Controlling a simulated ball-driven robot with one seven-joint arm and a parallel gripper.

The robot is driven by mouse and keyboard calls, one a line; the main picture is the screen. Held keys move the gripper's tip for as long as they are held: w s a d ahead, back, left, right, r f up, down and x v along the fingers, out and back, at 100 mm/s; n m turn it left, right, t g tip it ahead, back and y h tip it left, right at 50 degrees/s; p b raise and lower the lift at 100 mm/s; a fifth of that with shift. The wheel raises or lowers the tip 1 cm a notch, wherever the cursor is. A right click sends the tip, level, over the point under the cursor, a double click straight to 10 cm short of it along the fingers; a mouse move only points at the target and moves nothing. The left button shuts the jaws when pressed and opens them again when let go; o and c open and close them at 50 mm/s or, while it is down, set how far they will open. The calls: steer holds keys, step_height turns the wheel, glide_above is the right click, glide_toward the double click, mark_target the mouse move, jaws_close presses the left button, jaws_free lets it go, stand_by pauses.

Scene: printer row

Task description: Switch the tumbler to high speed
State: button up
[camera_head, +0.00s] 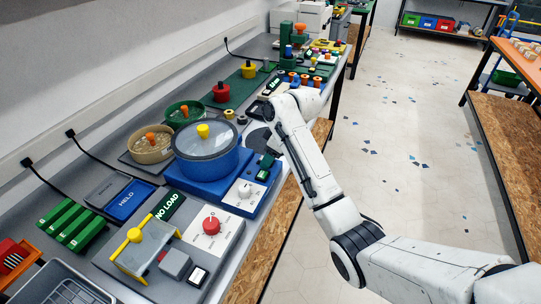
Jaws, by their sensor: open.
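The tumbler appears to be the blue machine (207,152) on the bench at centre left, a round drum under a clear lid with a yellow knob (203,131). Its blue base carries a white control panel with a white dial (245,190) at the front right; the dial's marks are too small to read. A small dark display (265,166) with green lettering stands beside the drum. My arm reaches in from the lower right and its upper links end just right of and behind the tumbler. My gripper's fingers are not visible.
In front of the tumbler is a grey machine with a red knob (211,225), a yellow-handled guard (135,236) and a NO LOAD display (171,206). Beige (151,143) and green (184,114) bowls stand behind. The aisle floor (400,130) at right is open, with scattered chips.

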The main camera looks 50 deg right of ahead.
jaws_close()
steer(key=shift+w+a+r+g+p, duration=0.15)
steer(key=shift+r+g+p, duration=0.25)
steer(key=shift+p, duration=0.45)
steer(key=shift+w+g+h+p, duration=0.1)
steer(key=shift+g+h+p, duration=0.25)
steer(key=shift+p, duration=0.2)
steer(key=shift+w+f+g+h+p, duration=0.1)
steer(key=shift+w+g+h+p, duration=0.1)
steer(key=shift+g+p, duration=0.35)
steer(key=shift+w+f+g+h+p, duration=0.15)
steer(key=shift+g+p, duration=0.15)
steer(key=shift+g, duration=0.4)
steer(key=shift+r, duration=0.1)
jaws_free()
